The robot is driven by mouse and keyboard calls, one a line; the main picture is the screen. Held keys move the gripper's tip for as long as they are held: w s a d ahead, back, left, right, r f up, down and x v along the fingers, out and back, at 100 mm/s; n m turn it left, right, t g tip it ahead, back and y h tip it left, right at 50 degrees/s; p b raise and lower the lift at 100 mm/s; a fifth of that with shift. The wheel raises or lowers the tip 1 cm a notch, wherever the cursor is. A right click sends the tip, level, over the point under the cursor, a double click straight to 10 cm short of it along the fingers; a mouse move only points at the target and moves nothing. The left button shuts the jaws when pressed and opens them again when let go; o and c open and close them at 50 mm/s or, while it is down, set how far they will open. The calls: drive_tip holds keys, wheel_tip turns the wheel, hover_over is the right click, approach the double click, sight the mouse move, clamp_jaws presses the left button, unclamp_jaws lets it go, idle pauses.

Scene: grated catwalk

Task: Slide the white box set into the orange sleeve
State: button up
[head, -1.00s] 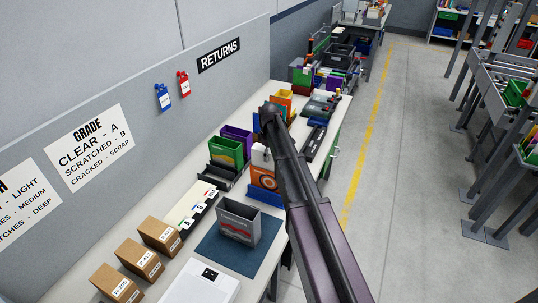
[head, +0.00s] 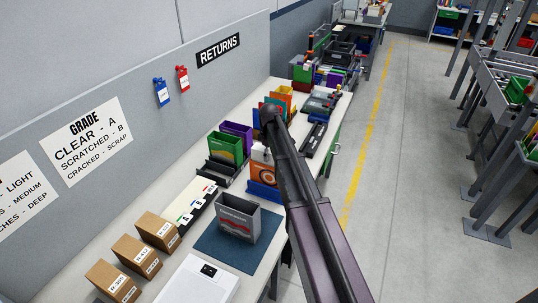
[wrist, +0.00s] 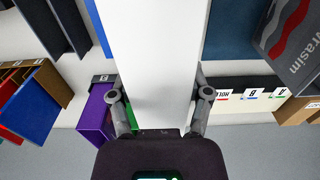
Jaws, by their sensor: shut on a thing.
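The orange sleeve (head: 262,173) with a round emblem stands upright in a blue holder (head: 264,191) near the bench's front edge. A small part of the white box (head: 259,151) shows just above the sleeve's top, partly behind my arm. In the wrist view the white box (wrist: 153,50) fills the middle, gripped between both fingers of my gripper (wrist: 158,85). In the head view my gripper is mostly hidden by my arm. I cannot tell whether the box's lower end is inside the sleeve; the sleeve's mouth is hidden.
Green (head: 225,148) and purple (head: 238,133) sleeves stand behind and left of the orange one. A grey sleeve (head: 237,220) stands on a dark blue mat (head: 212,243). Cardboard boxes (head: 135,256) and a white case (head: 200,281) lie nearer. More coloured sleeves stand beyond my arm.

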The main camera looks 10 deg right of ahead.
drive_tip(key=shift+f+b, duration=1)
drive_tip(key=shift+f, duration=0.15)
drive_tip(key=shift+r, duration=0.15)
drive_tip(key=o, duration=1.4)
drive_tip(key=shift+c, duration=0.2)
drive_tip(key=shift+r+p, duration=4)
drive_tip(key=shift+p, duration=0.1)
drive_tip(key=s+f+m+b, duration=0.3)
drive_tip(key=s, duration=0.6)
drive_tip(key=s+f+m+b, duration=0.3)
drive_tip(key=s+m, duration=0.1)
drive_tip(key=s, duration=0.6)
drive_tip(key=s+f+m+b, duration=0.3)
drive_tip(key=s+f+b, duration=0.1)
drive_tip(key=s, duration=0.6)
drive_tip(key=shift+m, duration=0.4)
drive_tip(key=shift+f, duration=0.1)
